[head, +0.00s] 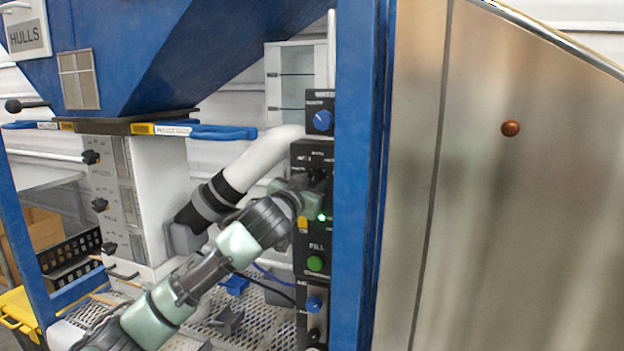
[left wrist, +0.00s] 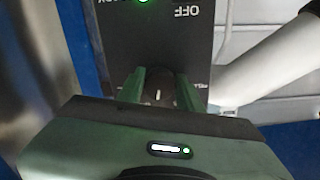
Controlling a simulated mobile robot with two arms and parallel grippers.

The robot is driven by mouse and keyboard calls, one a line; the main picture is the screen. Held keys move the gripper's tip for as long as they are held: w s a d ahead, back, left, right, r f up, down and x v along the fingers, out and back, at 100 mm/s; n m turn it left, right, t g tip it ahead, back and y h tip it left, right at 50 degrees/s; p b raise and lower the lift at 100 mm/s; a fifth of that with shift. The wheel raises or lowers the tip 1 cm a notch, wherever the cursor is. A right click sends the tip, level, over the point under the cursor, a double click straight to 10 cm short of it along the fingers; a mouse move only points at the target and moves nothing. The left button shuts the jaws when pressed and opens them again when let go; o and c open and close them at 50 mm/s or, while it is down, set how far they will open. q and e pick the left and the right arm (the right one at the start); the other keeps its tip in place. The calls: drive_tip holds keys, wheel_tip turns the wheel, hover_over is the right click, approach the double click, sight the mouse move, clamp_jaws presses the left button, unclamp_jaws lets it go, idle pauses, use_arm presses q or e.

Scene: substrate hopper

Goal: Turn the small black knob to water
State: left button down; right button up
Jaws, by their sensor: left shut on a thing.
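The black control panel (head: 316,245) stands upright beside the blue post. My left gripper (head: 316,186) reaches its upper middle part and is shut on the small black knob. In the left wrist view the knob (left wrist: 158,96) shows between the two green fingers of my left gripper (left wrist: 158,90), with a pale pointer mark on it. The panel also shows there upside down, with the word OFF (left wrist: 187,12) and a lit green light (left wrist: 143,1). Most of the knob is hidden by the fingers and gripper body. My right gripper is not in view.
A blue knob (head: 322,120) sits above, and a green button (head: 315,263) and another blue knob (head: 313,304) below. A yellow switch (head: 302,224) is near my wrist. The blue post (head: 358,200) borders the panel's right side; a white pipe (head: 262,158) runs at left.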

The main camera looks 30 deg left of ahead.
use_arm(q)
drive_tip(key=m+p, duration=0.2)
drive_tip(key=m, duration=0.1)
drive_tip(key=shift+r+m+p, duration=0.15)
drive_tip(key=shift+m+p, duration=0.75)
drive_tip(key=shift+m, duration=0.2)
drive_tip(key=c, duration=0.9)
unclamp_jaws()
drive_tip(key=shift+c, duration=0.2)
drive_tip(key=b+v, duration=0.2)
drive_tip(key=v, duration=0.6)
